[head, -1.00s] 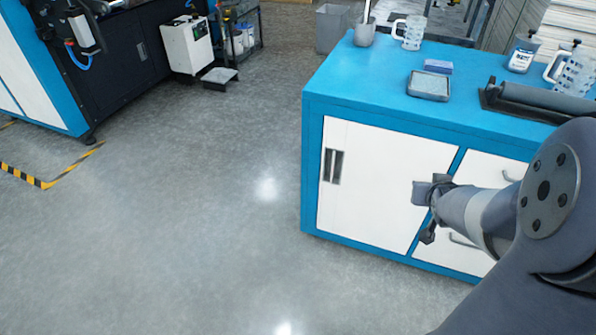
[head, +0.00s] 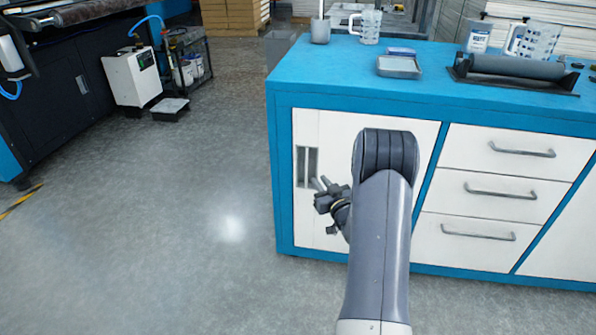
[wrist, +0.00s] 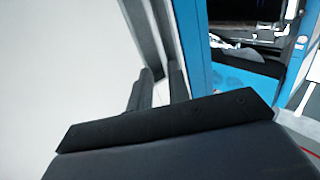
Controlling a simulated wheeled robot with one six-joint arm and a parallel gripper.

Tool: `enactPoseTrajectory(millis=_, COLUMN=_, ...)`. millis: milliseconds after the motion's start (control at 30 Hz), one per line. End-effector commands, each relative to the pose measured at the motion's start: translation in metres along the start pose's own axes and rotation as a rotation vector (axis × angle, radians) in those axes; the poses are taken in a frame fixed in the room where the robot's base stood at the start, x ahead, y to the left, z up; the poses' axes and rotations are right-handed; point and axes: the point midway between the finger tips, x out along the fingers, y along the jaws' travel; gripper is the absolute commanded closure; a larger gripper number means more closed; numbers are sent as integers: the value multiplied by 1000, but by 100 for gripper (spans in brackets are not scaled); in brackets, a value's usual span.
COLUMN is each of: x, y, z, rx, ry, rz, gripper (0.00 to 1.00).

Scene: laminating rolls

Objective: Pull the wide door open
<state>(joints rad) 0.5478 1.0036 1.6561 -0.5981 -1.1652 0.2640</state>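The wide door (head: 330,135) is a white panel at the left of the blue cabinet, and it looks shut. Its grey recessed pull (head: 307,167) is near the door's left edge. My gripper (head: 321,183) is just at the right of the pull, low beside it. In the wrist view, the two dark fingers of my gripper (wrist: 158,88) stand apart with nothing visible between them. Their tips point at the grey pull strip (wrist: 146,35), beside the white door face (wrist: 65,75). Whether they touch the pull cannot be told. My forearm hides the door's middle.
Three white drawers (head: 490,195) with bar handles are right of the door. The blue cabinet top (head: 320,75) holds a tray (head: 399,67), a roller (head: 515,68) and jugs. The grey floor (head: 150,240) left of the cabinet is clear. A dark machine stands at far left.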

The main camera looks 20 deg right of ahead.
Motion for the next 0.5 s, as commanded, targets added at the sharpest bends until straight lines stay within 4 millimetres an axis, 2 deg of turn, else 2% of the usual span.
enactPoseTrajectory(millis=300, x=57, y=-1, z=2, rx=-1, ry=1, rz=-2, gripper=82)
enactPoseTrajectory(millis=500, x=84, y=-1, z=1, rx=-1, ry=-1, rz=0, gripper=82)
